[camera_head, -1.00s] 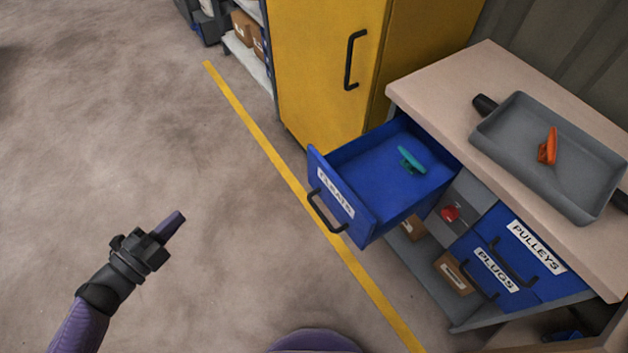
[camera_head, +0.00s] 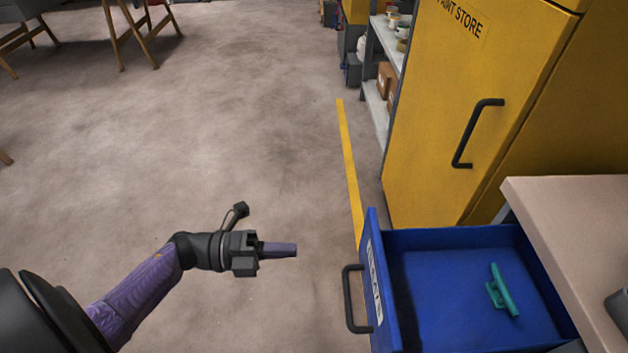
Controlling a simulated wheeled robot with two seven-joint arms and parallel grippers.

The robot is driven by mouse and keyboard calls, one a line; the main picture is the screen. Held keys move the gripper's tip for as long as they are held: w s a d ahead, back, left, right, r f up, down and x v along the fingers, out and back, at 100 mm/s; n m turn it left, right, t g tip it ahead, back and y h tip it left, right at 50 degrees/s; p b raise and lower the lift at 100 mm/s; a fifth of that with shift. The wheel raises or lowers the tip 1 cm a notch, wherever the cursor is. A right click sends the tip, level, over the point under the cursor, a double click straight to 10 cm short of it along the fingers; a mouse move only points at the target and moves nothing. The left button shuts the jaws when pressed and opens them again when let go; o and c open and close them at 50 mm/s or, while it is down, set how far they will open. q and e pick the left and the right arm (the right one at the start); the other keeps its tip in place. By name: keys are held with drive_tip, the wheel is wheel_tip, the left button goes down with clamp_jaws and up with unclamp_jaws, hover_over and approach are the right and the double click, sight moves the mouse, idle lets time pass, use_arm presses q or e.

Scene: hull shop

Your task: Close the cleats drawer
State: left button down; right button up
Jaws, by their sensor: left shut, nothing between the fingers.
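The blue cleats drawer (camera_head: 426,240) is pulled well out of the bench at the lower right. Its white label (camera_head: 374,283) faces left and is seen edge-on, hard to read. Its black handle (camera_head: 349,300) sticks out toward my arm. A teal cleat (camera_head: 502,291) lies inside the drawer. My left gripper (camera_head: 292,250) is shut and empty, left of the drawer front and handle, with a gap between, its fingers pointing right toward the drawer. My right gripper is not in view.
The bench top (camera_head: 570,215) overhangs the drawer at right. A yellow paint store cabinet (camera_head: 450,120) stands behind the drawer, with shelves (camera_head: 377,98) beside it. A yellow line (camera_head: 348,170) runs along the floor. Open floor (camera_head: 210,120) lies left; trestles (camera_head: 130,38) stand far back.

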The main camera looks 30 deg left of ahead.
sight(369, 248)
use_arm(q)
drive_tip(key=b+x, duration=0.1)
drive_tip(key=x, duration=0.9)
drive_tip(key=shift+w+d+b, duration=0.15)
drive_tip(key=shift+d+b, duration=0.05)
drive_tip(key=shift+b, duration=0.15)
drive_tip(key=shift+w+d, duration=0.4)
drive_tip(key=shift+d, duration=0.15)
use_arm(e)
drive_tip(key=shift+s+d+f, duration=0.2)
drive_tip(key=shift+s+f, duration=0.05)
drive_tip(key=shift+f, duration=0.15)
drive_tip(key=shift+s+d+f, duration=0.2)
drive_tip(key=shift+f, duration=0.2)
